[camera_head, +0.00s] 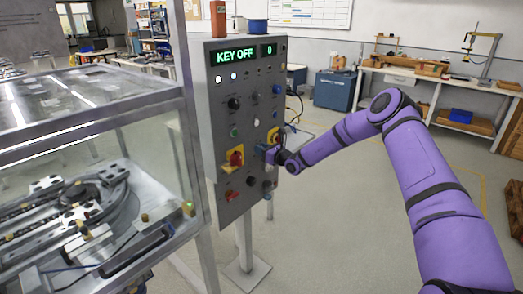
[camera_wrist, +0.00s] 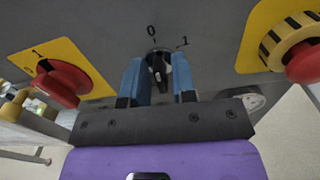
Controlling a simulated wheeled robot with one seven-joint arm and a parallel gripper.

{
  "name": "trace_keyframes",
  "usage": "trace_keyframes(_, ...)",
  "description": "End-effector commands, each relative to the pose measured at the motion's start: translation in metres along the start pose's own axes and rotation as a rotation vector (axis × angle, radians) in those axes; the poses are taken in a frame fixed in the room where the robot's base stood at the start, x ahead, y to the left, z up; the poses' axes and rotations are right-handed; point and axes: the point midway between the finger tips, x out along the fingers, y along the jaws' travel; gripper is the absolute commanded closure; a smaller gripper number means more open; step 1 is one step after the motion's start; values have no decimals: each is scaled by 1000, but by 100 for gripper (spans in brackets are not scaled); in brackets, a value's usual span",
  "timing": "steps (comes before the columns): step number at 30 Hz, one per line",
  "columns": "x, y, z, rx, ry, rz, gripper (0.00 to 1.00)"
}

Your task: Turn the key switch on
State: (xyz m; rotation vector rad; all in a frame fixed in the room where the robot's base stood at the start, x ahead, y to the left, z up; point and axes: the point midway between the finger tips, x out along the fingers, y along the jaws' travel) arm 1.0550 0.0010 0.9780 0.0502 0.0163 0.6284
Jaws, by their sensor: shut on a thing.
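The key switch (camera_wrist: 158,58) is a dark round switch with a silver rim on the grey control panel (camera_head: 213,130). In the wrist view the marks "0" and "1" stand above it, and its dark key piece looks roughly upright, near the "0". My gripper (camera_wrist: 158,76) has its blue fingers on either side of the key piece and is shut on it. In the head view my gripper (camera_head: 269,153) is at the panel's right side and hides the switch. The panel's display (camera_head: 233,56) reads "KEY OFF", with "0" beside it.
A red knob on a yellow plate (camera_wrist: 62,82) is left of my fingers, and a yellow and red knob (camera_wrist: 292,48) is to the right. A glass-walled case (camera_head: 95,165) stands left of the panel. The floor to the right is open.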

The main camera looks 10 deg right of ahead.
Motion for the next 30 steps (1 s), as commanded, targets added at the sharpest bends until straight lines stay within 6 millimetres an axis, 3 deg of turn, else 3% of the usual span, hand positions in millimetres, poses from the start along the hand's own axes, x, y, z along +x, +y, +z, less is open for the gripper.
trace_keyframes(30, -1, -3, -2, 833, -1, -1, 98)
